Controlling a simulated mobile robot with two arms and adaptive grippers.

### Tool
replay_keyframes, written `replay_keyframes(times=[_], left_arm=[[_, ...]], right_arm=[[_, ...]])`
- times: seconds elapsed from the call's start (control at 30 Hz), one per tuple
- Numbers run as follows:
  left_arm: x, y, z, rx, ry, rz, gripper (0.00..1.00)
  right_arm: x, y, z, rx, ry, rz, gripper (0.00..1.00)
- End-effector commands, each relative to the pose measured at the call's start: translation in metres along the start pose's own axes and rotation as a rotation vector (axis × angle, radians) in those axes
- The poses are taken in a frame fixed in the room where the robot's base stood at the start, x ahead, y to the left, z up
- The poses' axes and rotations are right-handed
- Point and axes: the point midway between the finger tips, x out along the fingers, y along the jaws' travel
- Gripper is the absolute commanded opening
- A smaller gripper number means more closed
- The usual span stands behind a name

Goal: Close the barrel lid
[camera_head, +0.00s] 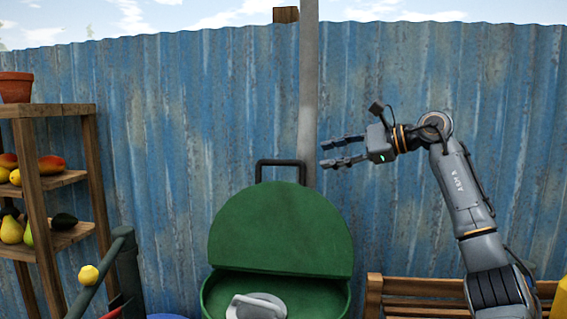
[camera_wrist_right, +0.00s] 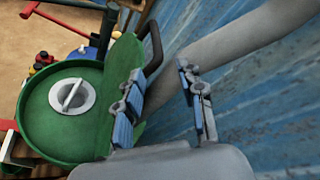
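The green barrel (camera_head: 210,298) stands at the bottom middle of the head view, and its mouth is open. Its green half-round lid (camera_head: 280,232) is raised and leans back toward the fence. A dark bar handle (camera_head: 281,163) sticks up from the lid's top edge. The right wrist view shows the barrel (camera_wrist_right: 40,125) at left with the lid (camera_wrist_right: 125,52) and handle (camera_wrist_right: 154,48). My right gripper (camera_head: 324,154) is open and empty, its fingers pointing left, to the right of the handle in the head view. My left gripper is not in view.
A grey round piece with a bar (camera_head: 256,306) sits inside the barrel mouth. A grey post (camera_head: 309,95) and a blue corrugated fence (camera_head: 200,120) stand behind. A wooden fruit shelf (camera_head: 45,183) is at left, a slatted bench (camera_head: 415,283) at right.

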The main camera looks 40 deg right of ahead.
Motion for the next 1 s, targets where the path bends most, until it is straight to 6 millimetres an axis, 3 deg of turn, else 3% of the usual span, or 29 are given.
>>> replay_keyframes(times=[0.17,0.4,0.6,0.8,1.0], left_arm=[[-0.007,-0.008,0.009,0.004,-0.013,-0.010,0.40],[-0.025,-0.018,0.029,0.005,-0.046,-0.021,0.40],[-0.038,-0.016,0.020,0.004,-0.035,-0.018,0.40],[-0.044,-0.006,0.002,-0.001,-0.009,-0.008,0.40],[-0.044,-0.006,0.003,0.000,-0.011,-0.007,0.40]], right_arm=[[0.023,0.000,0.002,0.000,-0.003,0.005,0.38],[0.074,-0.001,0.003,0.002,-0.004,0.005,0.38],[0.111,-0.001,0.003,0.001,-0.003,0.004,0.38],[0.132,0.000,0.002,0.001,-0.002,0.002,0.38],[0.137,0.001,0.001,0.000,-0.002,0.001,0.38]])
